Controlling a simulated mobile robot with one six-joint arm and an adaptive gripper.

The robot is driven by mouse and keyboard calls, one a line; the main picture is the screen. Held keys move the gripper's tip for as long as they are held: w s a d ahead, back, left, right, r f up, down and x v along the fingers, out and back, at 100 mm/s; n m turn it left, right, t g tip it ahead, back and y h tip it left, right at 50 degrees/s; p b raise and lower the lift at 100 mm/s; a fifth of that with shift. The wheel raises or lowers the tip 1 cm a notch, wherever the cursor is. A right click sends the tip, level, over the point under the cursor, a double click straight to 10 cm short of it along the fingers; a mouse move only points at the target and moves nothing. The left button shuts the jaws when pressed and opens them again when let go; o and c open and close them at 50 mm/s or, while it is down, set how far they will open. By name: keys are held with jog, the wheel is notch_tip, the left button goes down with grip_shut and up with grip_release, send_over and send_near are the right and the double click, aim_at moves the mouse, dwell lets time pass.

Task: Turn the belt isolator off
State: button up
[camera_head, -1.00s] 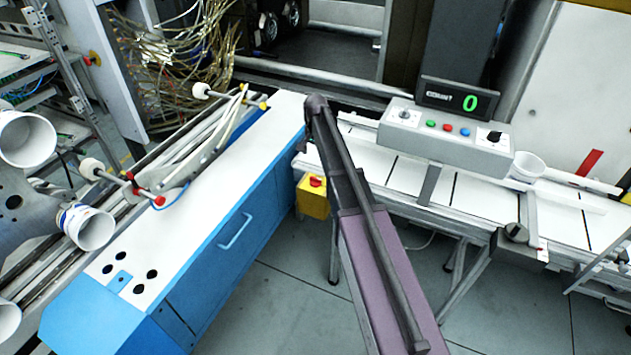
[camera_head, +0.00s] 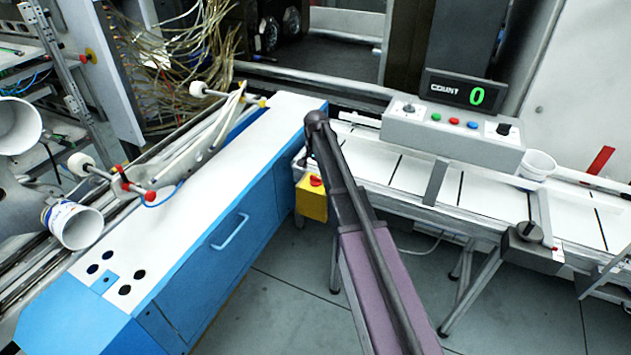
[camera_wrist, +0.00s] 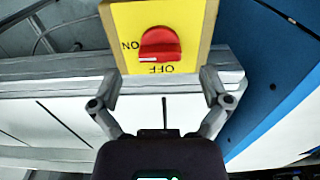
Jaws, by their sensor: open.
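The belt isolator is a yellow box (camera_head: 311,200) with a red knob (camera_head: 316,181), below the near left end of the conveyor in the head view. In the wrist view the yellow plate (camera_wrist: 192,18) fills the top middle, with its red rotary knob (camera_wrist: 160,42). The ON label stands left of the knob and OFF below it, both upside down. A white mark shows on the knob's lower left edge; its exact setting is hard to tell. My gripper (camera_wrist: 158,82) is open and empty, its fingers spread either side below the knob, not touching it.
A blue cabinet (camera_head: 225,250) with a white top stands close left of the isolator. The white conveyor (camera_head: 375,160) runs right, carrying a control box (camera_head: 450,135) with buttons and a counter (camera_head: 457,90) reading 0. Grey floor lies below.

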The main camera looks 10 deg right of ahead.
aim_at(316, 180)
jog(key=shift+f+b, duration=1)
jog(key=shift+f, duration=0.35)
jog(key=c, duration=1.2)
